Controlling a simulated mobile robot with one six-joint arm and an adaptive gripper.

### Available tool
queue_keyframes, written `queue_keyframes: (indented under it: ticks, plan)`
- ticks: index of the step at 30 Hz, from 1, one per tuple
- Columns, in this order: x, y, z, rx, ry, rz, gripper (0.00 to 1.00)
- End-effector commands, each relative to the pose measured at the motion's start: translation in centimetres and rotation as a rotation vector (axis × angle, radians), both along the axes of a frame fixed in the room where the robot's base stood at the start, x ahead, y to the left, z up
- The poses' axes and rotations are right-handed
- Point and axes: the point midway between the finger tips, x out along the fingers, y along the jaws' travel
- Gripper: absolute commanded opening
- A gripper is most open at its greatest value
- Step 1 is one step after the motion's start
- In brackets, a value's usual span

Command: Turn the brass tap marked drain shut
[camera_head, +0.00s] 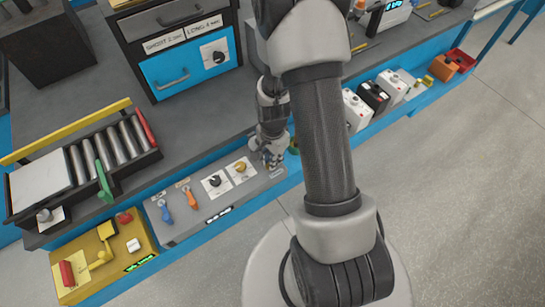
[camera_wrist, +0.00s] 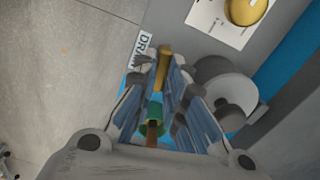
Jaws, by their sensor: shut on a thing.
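The brass tap (camera_wrist: 164,58) shows in the wrist view as a narrow brass bar between my fingertips. A white label, partly covered and reading "DRA", lies beside it (camera_wrist: 141,47). My gripper (camera_wrist: 166,76) is shut on the brass tap, with a finger on either side of it. In the head view my gripper (camera_head: 271,159) is at the right end of the grey control panel (camera_head: 222,208), and it hides most of the tap there. The tap's lower part and its exact angle are hidden by the fingers.
A yellow knob (camera_head: 240,167), a black knob (camera_head: 214,181), an orange lever (camera_head: 190,198) and a blue lever (camera_head: 165,211) sit left of my gripper. A grey round part (camera_wrist: 225,92) is close beside my fingers. A green piece (camera_wrist: 151,116) shows between them.

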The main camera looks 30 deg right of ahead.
Motion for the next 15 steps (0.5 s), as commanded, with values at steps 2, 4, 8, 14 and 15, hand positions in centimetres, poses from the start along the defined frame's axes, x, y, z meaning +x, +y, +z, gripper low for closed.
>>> queue_keyframes:
  ticks: [2,4,8,14,15]
  plan:
    - [-0.02,-0.01,0.02,0.0,0.0,-0.047,0.0]
    - [-0.03,-0.02,0.02,0.0,0.0,-0.085,0.0]
    - [-0.04,-0.02,0.02,0.0,-0.001,-0.137,0.0]
    - [-0.05,-0.02,0.01,0.0,-0.001,-0.181,0.0]
    - [-0.06,-0.02,0.01,0.0,-0.001,-0.185,0.0]
